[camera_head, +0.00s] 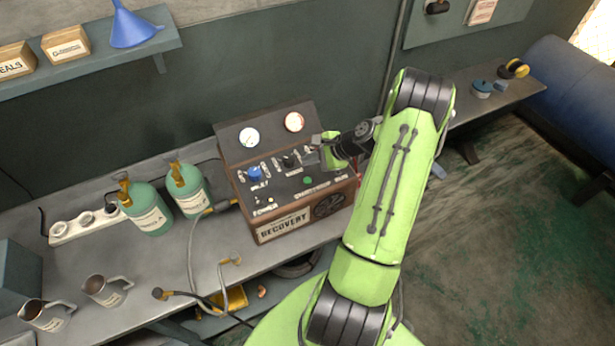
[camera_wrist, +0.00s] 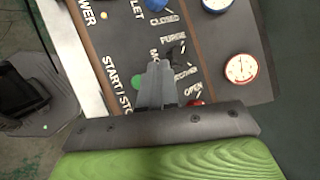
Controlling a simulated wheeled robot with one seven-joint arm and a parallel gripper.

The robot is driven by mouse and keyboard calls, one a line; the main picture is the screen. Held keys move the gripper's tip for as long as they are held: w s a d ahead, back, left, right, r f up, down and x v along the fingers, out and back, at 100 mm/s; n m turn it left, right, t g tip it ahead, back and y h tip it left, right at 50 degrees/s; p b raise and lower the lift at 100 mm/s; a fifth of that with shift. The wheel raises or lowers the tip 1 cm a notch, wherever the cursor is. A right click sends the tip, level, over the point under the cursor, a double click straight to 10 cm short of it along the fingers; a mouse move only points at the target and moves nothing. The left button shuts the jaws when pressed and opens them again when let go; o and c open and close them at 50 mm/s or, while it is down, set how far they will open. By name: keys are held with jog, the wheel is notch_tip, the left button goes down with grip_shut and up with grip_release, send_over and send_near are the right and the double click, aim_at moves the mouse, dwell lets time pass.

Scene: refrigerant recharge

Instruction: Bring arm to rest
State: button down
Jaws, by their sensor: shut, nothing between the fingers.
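My green arm reaches up and over to the recovery machine (camera_head: 285,222), a brown box with a dark sloped panel. My gripper (camera_head: 318,150) is over the right part of this panel. In the wrist view my gripper (camera_wrist: 157,75) is shut and empty, its grey fingers in front of the panel (camera_wrist: 115,40). A black knob (camera_wrist: 176,55) is just beyond the fingertips; I cannot tell whether they touch. A green button (camera_wrist: 137,83) shows beside the fingers. A blue knob (camera_head: 254,173) is on the panel's left. Two round gauges are on the upright back, the left one white-faced (camera_head: 249,137).
Two green cylinders (camera_head: 148,209) stand on the bench left of the machine, by a power strip (camera_head: 82,224). Two metal jugs (camera_head: 106,290) stand at the front left. A hose (camera_head: 192,262) lies on the bench. A shelf (camera_head: 95,58) holds boxes and a blue funnel (camera_head: 133,27).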

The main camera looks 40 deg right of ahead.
jog(key=shift+f, duration=0.15)
jog(key=s+a+r+n+g+h+b, duration=0.1)
jog(key=a+r+n+g+b, duration=0.1)
jog(key=a+r+n, duration=0.55)
jog(key=s+a+r+n+g+h+b, duration=0.1)
jog(key=a+r+n+g+b, duration=0.25)
jog(key=a, duration=0.65)
jog(key=s+a+r+n+t+h+b, duration=0.1)
jog(key=s+a+n, duration=0.3)
jog(key=s, duration=0.4)
jog(key=s+a+r+n+t+b, duration=0.1)
jog(key=s+a+r+n+b, duration=0.1)
jog(key=s+n, duration=0.5)
jog(key=s+a+r, duration=0.1)
jog(key=s+a, duration=0.1)
jog(key=shift+a+r+t+h, duration=0.3)
jog(key=shift+a+t+h, duration=0.05)
jog(key=shift+a+h, duration=0.05)
